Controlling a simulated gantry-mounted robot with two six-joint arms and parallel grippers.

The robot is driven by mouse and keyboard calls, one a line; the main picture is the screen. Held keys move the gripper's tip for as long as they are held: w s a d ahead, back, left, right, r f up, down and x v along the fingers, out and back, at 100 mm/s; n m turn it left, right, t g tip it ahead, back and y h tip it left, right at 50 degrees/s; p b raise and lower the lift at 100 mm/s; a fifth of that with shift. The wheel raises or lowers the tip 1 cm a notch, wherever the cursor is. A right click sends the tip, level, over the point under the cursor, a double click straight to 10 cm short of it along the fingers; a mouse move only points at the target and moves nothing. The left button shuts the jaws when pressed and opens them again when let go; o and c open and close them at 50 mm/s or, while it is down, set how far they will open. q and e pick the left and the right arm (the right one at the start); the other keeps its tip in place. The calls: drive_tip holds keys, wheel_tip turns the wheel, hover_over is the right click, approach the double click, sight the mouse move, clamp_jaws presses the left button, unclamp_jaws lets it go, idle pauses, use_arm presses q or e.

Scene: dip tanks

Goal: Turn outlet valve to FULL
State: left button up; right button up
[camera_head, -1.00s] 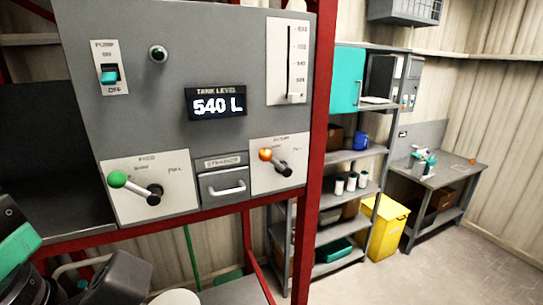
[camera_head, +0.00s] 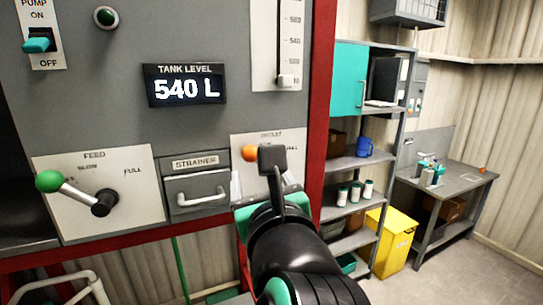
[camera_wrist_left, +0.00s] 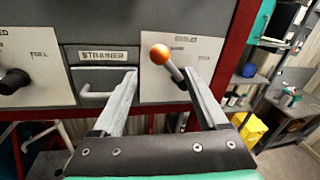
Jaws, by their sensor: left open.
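The outlet valve is a lever with an orange knob (camera_head: 249,153) on a white plate at the lower right of the grey panel. The knob points up and left, away from the FULL mark (camera_head: 291,148). In the left wrist view the orange knob (camera_wrist_left: 159,54) shows between the fingertips; the lower lever is partly hidden by the right finger. My left gripper (camera_wrist_left: 159,76) is open and empty, facing the outlet plate; I cannot tell whether it touches the lever. In the head view my left gripper (camera_head: 262,185) covers most of the plate.
The strainer drawer (camera_head: 197,186) is just left of the outlet plate. The feed lever with a green knob (camera_head: 49,181) is further left. The tank display (camera_head: 185,86) reads 540 L. A red post (camera_head: 321,90) borders the panel; shelves (camera_head: 350,163) stand beyond it.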

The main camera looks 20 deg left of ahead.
sight(252, 157)
use_arm(q)
drive_tip(key=p+x, duration=0.2)
drive_tip(key=x, duration=0.6)
drive_tip(key=shift+w+a+r, duration=0.1)
drive_tip(key=shift+r, duration=0.05)
drive_tip(key=shift+w+a, duration=0.15)
drive_tip(key=shift+w, duration=0.1)
drive_tip(key=shift+c, duration=0.2)
clamp_jaws()
idle(0.6)
